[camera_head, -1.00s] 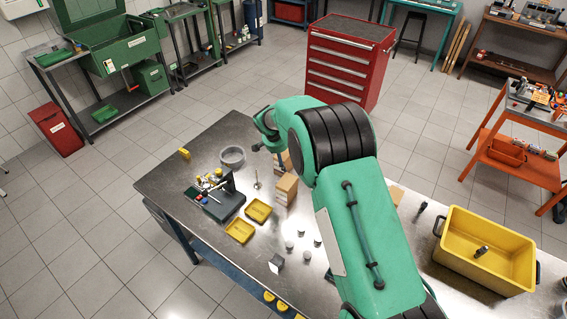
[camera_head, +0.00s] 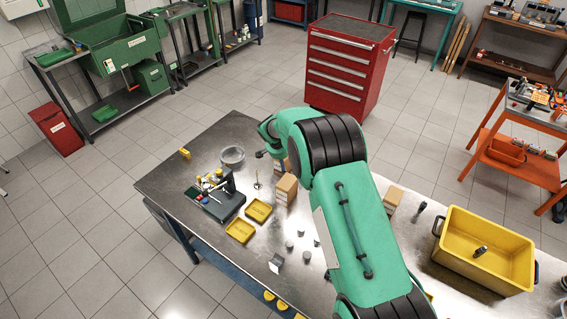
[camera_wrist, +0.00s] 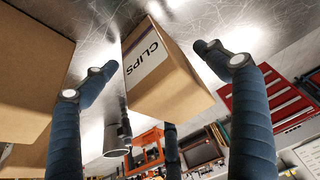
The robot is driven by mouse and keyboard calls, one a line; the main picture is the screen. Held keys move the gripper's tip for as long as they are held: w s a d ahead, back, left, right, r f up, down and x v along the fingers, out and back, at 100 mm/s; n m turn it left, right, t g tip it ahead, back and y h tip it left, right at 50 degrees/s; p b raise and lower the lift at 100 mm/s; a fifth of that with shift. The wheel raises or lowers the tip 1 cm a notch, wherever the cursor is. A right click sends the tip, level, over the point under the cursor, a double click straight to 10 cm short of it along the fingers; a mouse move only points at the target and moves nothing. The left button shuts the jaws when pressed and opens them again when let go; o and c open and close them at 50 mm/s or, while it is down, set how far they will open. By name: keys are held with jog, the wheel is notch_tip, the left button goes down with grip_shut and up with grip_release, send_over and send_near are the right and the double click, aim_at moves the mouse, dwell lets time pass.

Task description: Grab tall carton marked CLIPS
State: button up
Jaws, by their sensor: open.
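A brown carton with a white label reading CLIPS (camera_wrist: 165,75) shows in the middle of the wrist view. My gripper (camera_wrist: 160,68) is open, with blue fingers on either side of the carton. A gap shows between the carton and the right finger; I cannot tell if the left finger touches it. In the head view my gripper (camera_head: 263,154) is low over the far part of the bench, beside brown cartons (camera_head: 287,190). My arm partly hides the rear carton there, and no label is readable, so I cannot tell which is CLIPS.
A larger brown carton (camera_wrist: 30,75) stands close by the left finger. A metal rod with a cylindrical end (camera_wrist: 118,138) is near that finger too.

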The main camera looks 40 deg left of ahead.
dwell(0.4)
jog(key=c, duration=1.5)
jog(key=shift+r, duration=0.1)
jog(key=shift+r+b, duration=0.35)
jog(key=shift+r, duration=4.6)
